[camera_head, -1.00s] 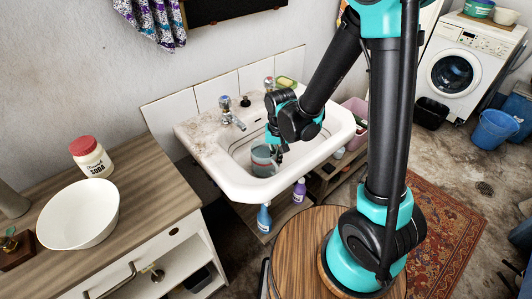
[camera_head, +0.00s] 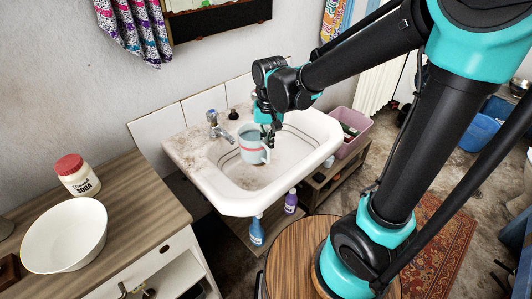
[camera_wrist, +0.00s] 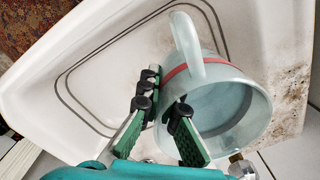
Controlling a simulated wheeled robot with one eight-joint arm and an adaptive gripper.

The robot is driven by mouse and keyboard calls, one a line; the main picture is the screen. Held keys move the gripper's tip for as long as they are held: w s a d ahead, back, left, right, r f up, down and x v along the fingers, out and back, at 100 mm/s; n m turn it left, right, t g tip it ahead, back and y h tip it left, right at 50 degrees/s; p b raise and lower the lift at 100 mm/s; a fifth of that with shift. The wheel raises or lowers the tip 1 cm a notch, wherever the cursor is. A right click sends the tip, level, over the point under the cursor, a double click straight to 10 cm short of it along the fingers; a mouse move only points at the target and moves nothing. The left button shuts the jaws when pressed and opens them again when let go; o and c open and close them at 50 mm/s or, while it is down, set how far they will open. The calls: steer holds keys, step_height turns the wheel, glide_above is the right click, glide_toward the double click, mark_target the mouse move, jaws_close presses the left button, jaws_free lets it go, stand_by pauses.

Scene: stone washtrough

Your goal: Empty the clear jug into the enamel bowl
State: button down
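The clear jug (camera_head: 252,151) is pale and bluish with a red band and a handle. It is upright over the washtrough basin in the head view. The wrist view looks into the jug (camera_wrist: 235,110), where a grey-blue liquid shows. My gripper (camera_head: 268,134) is at the jug's rim, and in the wrist view my gripper (camera_wrist: 163,101) has one finger outside the wall and one inside the mouth, pinching it. The white enamel bowl (camera_head: 65,235) stands on the wooden counter at the left and looks empty.
A white soda jar with a red lid (camera_head: 78,176) stands behind the bowl. The stone washtrough (camera_head: 205,180) has taps (camera_head: 215,125) at its back. Blue and purple bottles (camera_head: 257,232) stand below it. A pink bin (camera_head: 350,130) is at the right.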

steer(key=shift+r, duration=5.35)
